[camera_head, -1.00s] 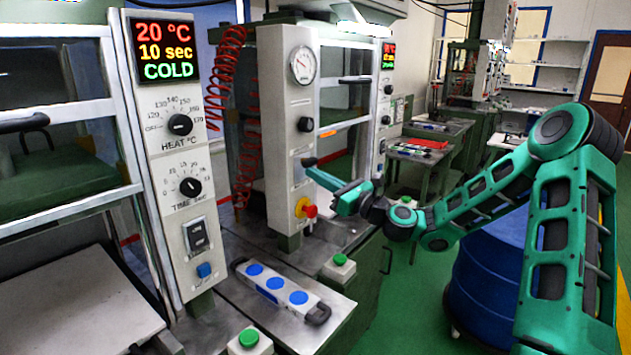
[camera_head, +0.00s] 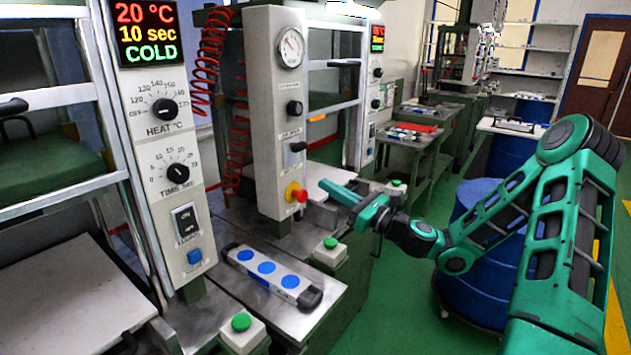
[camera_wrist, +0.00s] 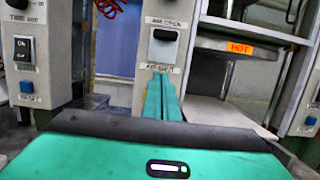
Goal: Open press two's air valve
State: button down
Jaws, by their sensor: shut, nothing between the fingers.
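Press two's control column (camera_head: 278,125) stands in the middle of the head view, with a round gauge at its top. Its air valve lever (camera_head: 298,147) is small and dark, and juts out below a black knob. In the wrist view the lever (camera_wrist: 165,35) sits at the top centre, between two labels too blurred to read surely. My gripper (camera_head: 325,185) is shut and empty, to the lower right of the lever and apart from it. In the wrist view its closed green fingers (camera_wrist: 161,80) point at the column below the lever.
A red-and-yellow emergency button (camera_head: 297,193) is low on the same column, left of my gripper. A platen labelled HOT (camera_wrist: 239,48) is to the right. A blue-dotted mould (camera_head: 267,268) lies on the front bench. A blue drum (camera_head: 475,290) stands right.

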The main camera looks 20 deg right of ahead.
jog(key=shift+v, duration=0.85)
